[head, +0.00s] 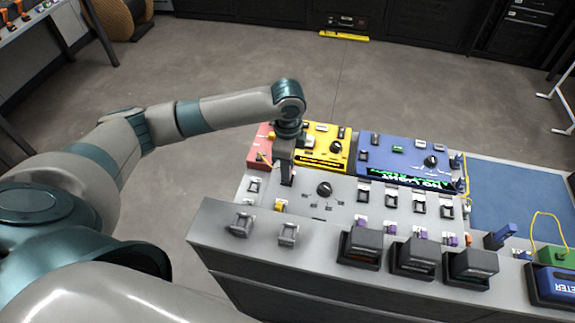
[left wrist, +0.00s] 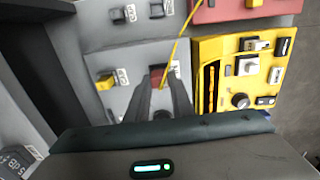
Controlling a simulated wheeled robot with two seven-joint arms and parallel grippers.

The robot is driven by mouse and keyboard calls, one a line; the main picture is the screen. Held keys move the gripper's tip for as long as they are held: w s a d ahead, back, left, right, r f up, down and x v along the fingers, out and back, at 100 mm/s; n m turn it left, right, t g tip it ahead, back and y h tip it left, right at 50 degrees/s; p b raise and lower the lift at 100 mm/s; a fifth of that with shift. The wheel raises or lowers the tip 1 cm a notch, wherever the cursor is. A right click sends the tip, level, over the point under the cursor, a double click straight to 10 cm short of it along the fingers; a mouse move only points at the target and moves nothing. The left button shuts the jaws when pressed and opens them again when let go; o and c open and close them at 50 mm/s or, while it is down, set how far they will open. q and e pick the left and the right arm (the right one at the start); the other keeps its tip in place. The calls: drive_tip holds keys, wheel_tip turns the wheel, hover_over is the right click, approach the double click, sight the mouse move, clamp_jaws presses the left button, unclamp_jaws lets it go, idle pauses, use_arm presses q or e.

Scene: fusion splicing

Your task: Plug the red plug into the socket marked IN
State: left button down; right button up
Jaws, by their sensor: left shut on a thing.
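My left gripper (head: 287,178) points down over the left part of the grey panel. In the left wrist view its two fingers (left wrist: 160,88) are shut on a small red plug (left wrist: 157,75), of which only a little shows between the fingertips. A thin yellow cable (left wrist: 175,45) runs from there up towards the red box. I cannot tell whether the plug touches the panel below. Two grey sockets (left wrist: 117,15) and (left wrist: 157,9) stand further up in the left wrist view. Their labels are too small to read, so I cannot tell which socket is marked IN. My right gripper is not in view.
A yellow plug piece (left wrist: 105,82) sits on the panel left of the fingers. The red box (head: 260,147), yellow box (head: 325,146) and blue box (head: 403,160) line the panel's far edge. Black-lidded blocks (head: 361,249) stand in front. A blue mat (head: 518,197) lies right.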

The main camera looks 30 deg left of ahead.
use_arm(q)
drive_tip(key=shift+f, duration=0.35)
drive_tip(key=c, duration=1.5)
unclamp_jaws()
drive_tip(key=shift+o, duration=0.2)
drive_tip(key=shift+r, duration=0.15)
drive_tip(key=shift+w+r, duration=0.1)
drive_tip(key=shift+r, duration=0.45)
wheel_tip(320, 180, up, 16)
drive_tip(key=b, duration=0.4)
drive_tip(key=shift+s, duration=0.2)
